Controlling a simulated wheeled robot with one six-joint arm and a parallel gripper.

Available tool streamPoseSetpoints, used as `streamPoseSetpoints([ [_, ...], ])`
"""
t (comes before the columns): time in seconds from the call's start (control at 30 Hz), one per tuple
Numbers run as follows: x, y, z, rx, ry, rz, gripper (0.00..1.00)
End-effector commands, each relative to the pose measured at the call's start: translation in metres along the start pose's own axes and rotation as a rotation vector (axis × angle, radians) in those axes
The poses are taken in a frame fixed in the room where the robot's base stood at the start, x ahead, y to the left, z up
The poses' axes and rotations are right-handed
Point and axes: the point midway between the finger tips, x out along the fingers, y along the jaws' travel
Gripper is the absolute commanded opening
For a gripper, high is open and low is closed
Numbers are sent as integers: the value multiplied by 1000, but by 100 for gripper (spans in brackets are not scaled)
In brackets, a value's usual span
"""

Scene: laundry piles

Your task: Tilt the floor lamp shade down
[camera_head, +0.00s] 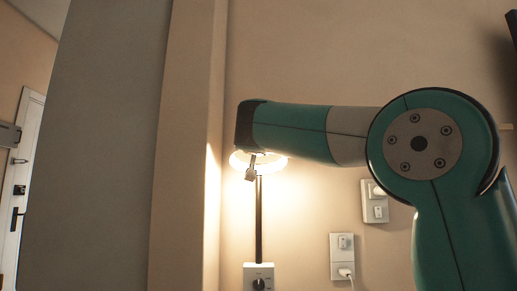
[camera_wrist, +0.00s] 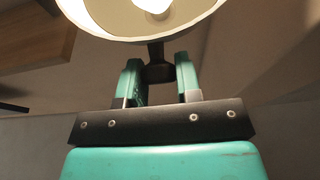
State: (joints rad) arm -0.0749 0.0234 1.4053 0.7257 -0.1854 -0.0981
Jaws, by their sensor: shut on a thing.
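The floor lamp shade (camera_head: 272,162) glows at the top of a thin dark pole (camera_head: 259,220) in the head view, partly hidden behind my arm. In the wrist view the pale round shade (camera_wrist: 105,22) fills the top, its open side and lit bulb (camera_wrist: 153,5) showing. A dark stem piece (camera_wrist: 156,52) sits just below the rim. My gripper (camera_wrist: 159,66) has its two green fingers on either side of this dark piece and is shut on it. The exact contact is hard to see.
Wall sockets with plugs (camera_head: 342,257) and another socket plate (camera_head: 374,201) are on the wall right of the pole. A box with a dark knob (camera_head: 259,279) is at the pole's lower end. A wall corner (camera_head: 187,150) stands close on the left; a white door (camera_head: 22,190) is beyond.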

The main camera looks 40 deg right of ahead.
Motion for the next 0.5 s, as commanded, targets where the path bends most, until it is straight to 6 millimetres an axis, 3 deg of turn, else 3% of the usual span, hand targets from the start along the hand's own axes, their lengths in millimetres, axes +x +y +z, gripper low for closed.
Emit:
streamPoseSetpoints([
  [0.03,-7,0,21,0,31,0,0],
  [0.5,-21,0,68,1,250,1,0],
])
